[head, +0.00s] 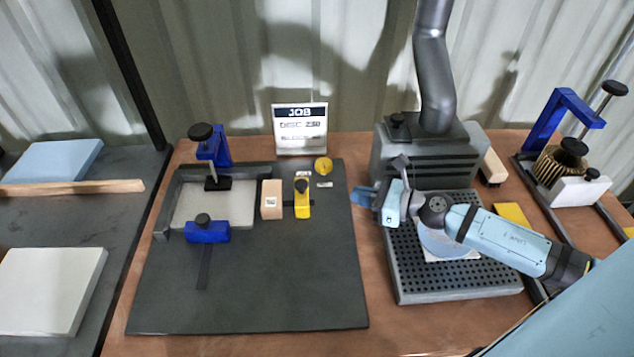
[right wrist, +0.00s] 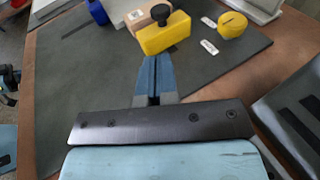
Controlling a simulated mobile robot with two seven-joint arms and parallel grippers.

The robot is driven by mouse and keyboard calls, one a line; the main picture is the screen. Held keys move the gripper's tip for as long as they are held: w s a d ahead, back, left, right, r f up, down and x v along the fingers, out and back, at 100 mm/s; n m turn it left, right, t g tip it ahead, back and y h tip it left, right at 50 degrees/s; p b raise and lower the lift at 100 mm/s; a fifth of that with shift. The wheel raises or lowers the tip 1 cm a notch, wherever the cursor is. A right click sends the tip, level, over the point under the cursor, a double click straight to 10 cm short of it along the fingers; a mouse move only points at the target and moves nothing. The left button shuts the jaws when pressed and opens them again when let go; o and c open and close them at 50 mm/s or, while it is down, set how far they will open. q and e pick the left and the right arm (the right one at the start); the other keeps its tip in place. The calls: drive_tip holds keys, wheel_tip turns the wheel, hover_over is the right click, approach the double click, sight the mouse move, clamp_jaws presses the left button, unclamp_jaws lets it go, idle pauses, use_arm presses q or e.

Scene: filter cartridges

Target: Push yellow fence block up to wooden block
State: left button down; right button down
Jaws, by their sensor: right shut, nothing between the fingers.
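The yellow fence block (head: 303,205), with a black knob on top, stands upright on the dark mat. The wooden block (head: 271,200), with a small label on top, stands just left of it, and a narrow gap shows between them. In the right wrist view the yellow fence block (right wrist: 165,38) partly hides the wooden block (right wrist: 130,17). My right gripper (head: 356,196) is to the right of the yellow block, apart from it in the head view. Its blue fingers (right wrist: 154,62) are shut and empty, pointing towards the yellow block. My left gripper is out of view.
A grey tray with a pale slab (head: 215,204) and blue clamps (head: 207,232) adjoins the wooden block's left side. A round yellow piece (head: 323,165) and small label lie behind the fence block. A perforated grey station (head: 410,285) stands right. The mat's front (head: 270,285) is clear.

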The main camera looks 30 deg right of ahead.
sight(307, 185)
drive_tip(key=p+x, duration=0.3)
drive_tip(key=x, duration=0.8)
drive_tip(key=a+p, duration=0.1)
drive_tip(key=w+a+p, duration=0.1)
drive_tip(key=a, duration=0.1)
drive_tip(key=w+a, duration=0.1)
drive_tip(key=shift+w+a+r+p, duration=0.2)
drive_tip(key=shift+a+p, duration=0.2)
drive_tip(key=shift+a, duration=0.15)
drive_tip(key=shift+s+f, duration=0.1)
